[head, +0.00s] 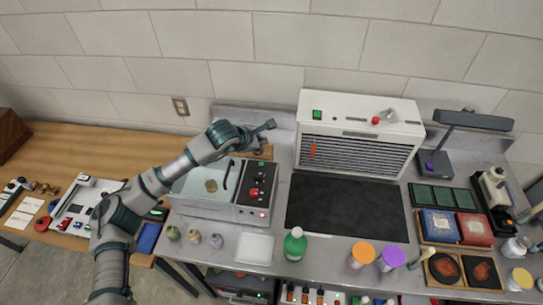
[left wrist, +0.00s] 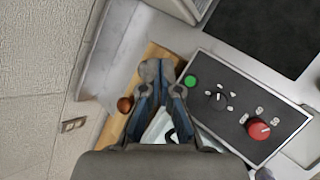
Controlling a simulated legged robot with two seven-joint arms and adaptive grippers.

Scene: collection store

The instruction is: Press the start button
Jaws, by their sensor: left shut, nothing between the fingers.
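A round green button (head: 261,164) sits at the far end of a dark control panel (head: 243,196) on a grey machine with a clear-topped basin. In the left wrist view, the green button (left wrist: 190,81) lies just right of my fingertips, with a black dial (left wrist: 217,101) and a red knob (left wrist: 259,130) farther along the panel (left wrist: 280,108). My left gripper (head: 266,127) is shut and empty, above and behind the panel's far end. In the left wrist view, its fingertips (left wrist: 160,72) appear apart from the button. My right gripper is not in view.
A white vented unit (head: 358,132) with another green button (head: 317,114) and a red knob stands to the right. A black mat (head: 345,208) lies before it. A green bottle (head: 295,244) and coloured-lid jars stand along the front. The wall (head: 270,45) is close behind.

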